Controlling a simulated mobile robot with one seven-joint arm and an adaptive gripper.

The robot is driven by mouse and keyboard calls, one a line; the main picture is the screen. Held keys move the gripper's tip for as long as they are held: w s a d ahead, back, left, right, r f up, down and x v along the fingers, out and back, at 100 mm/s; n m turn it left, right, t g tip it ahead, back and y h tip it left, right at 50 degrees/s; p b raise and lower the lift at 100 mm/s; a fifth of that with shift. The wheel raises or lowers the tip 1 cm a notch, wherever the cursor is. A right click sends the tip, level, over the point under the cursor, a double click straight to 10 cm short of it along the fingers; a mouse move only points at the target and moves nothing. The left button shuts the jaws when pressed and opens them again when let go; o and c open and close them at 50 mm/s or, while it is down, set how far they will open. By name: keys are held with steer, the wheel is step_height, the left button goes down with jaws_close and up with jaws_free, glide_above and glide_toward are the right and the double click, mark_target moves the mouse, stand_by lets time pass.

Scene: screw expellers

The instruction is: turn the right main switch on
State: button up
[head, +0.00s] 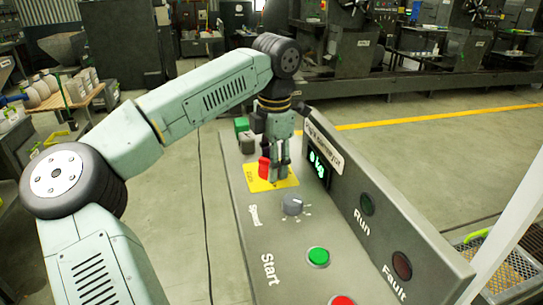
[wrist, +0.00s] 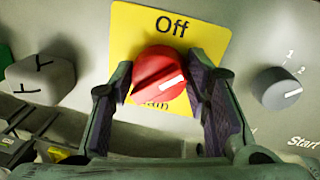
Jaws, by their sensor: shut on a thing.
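The red main switch (wrist: 160,75) is a round knob on a yellow plate (wrist: 125,35) marked "Off" at the top of the wrist view. A lower label is partly hidden by the knob and reads "ain". The knob's white mark points right and slightly up in the wrist view, away from the "Off" label. My gripper (wrist: 162,88) has one dark finger on each side of the knob and is shut on it. In the head view the switch (head: 264,168) shows red beside my gripper (head: 277,172), over the yellow plate (head: 258,185).
The grey console (head: 236,205) carries a speed knob (head: 292,205), a green start button (head: 318,257) and a red button (head: 341,300). Its raised back panel holds a lit display (head: 318,165), and dark Run (head: 367,204) and Fault (head: 402,266) lamps. A dark knob (head: 247,143) is close behind my gripper.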

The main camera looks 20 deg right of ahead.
steer(key=m+p, duration=0.1)
steer(key=m, duration=0.3)
steer(key=shift+s+r+m, duration=0.1)
steer(key=shift+m, duration=0.2)
steer(key=shift+a+m+h+p, duration=0.15)
steer(key=shift+m+h+p, duration=0.35)
steer(key=shift+m, duration=1.7)
steer(key=o, duration=1.2)
steer(key=r, duration=0.8)
steer(key=s+r, duration=0.1)
steer(key=r, duration=0.2)
steer(key=shift+a+r, duration=0.25)
steer(key=shift+r, duration=0.15)
